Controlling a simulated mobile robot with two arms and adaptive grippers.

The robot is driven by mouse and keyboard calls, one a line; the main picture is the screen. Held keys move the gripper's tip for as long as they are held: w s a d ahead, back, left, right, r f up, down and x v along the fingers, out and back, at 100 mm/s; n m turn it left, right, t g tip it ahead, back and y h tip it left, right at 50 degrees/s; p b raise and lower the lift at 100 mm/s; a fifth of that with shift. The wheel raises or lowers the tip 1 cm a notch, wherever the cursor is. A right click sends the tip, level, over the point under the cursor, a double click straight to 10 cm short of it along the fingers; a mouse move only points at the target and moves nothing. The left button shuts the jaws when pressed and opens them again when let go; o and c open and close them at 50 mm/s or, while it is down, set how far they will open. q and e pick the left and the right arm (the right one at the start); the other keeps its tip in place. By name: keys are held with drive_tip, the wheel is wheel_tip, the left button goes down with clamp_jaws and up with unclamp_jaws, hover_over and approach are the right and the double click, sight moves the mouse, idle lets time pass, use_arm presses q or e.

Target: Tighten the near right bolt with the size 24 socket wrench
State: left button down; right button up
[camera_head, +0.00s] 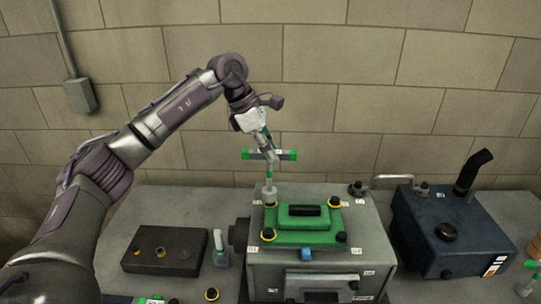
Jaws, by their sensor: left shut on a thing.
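My left gripper (265,143) is shut on a T-handled socket wrench (271,174) with green handle ends. The wrench stands nearly upright. Its pale socket (269,194) is at the far left corner of the green cover (290,238) on the grey engine block. I cannot tell whether it is seated on a bolt there, and no size mark is readable. The near right bolt (341,237) is dark with a yellow ring and stands free of the wrench. The far right bolt (334,201) and near left bolt (267,234) also show. My right gripper is not in view.
A dark box (163,252) with round fittings lies left of the block. A small pale-and-green item (219,250) stands between them. A dark blue tank (455,232) with a black pipe stands right. A brick wall closes the back.

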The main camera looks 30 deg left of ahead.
use_arm(q)
drive_tip(key=n+t+y+b, duration=0.1)
drive_tip(key=n, duration=0.2)
drive_tip(key=shift+n, duration=0.3)
drive_tip(key=n+t+y+b, duration=0.1)
drive_tip(key=n, duration=0.2)
drive_tip(key=n+y+b, duration=0.1)
drive_tip(key=n, duration=0.2)
drive_tip(key=n+t+y+b, duration=0.1)
drive_tip(key=n+y, duration=0.1)
drive_tip(key=n, duration=0.2)
drive_tip(key=shift+w, duration=0.1)
drive_tip(key=n+y, duration=0.1)
drive_tip(key=n, duration=0.3)
drive_tip(key=shift+y+b, duration=0.3)
drive_tip(key=shift+y, duration=0.1)
drive_tip(key=n+g+y, duration=0.1)
drive_tip(key=n, duration=0.2)
drive_tip(key=shift+n, duration=0.3)
drive_tip(key=shift+w+r+n+g+y+p, duration=0.1)
drive_tip(key=shift+r+n+g+y+p, duration=0.35)
drive_tip(key=shift+n+p, duration=0.65)
drive_tip(key=shift+f+n+p, duration=0.25)
drive_tip(key=shift+n+p, duration=0.05)
drive_tip(key=shift+p, duration=0.15)
drive_tip(key=shift+a+f+y, duration=0.1)
drive_tip(key=shift+f+y, duration=0.05)
drive_tip(key=shift+y, duration=0.1)
drive_tip(key=shift+g, duration=0.25)
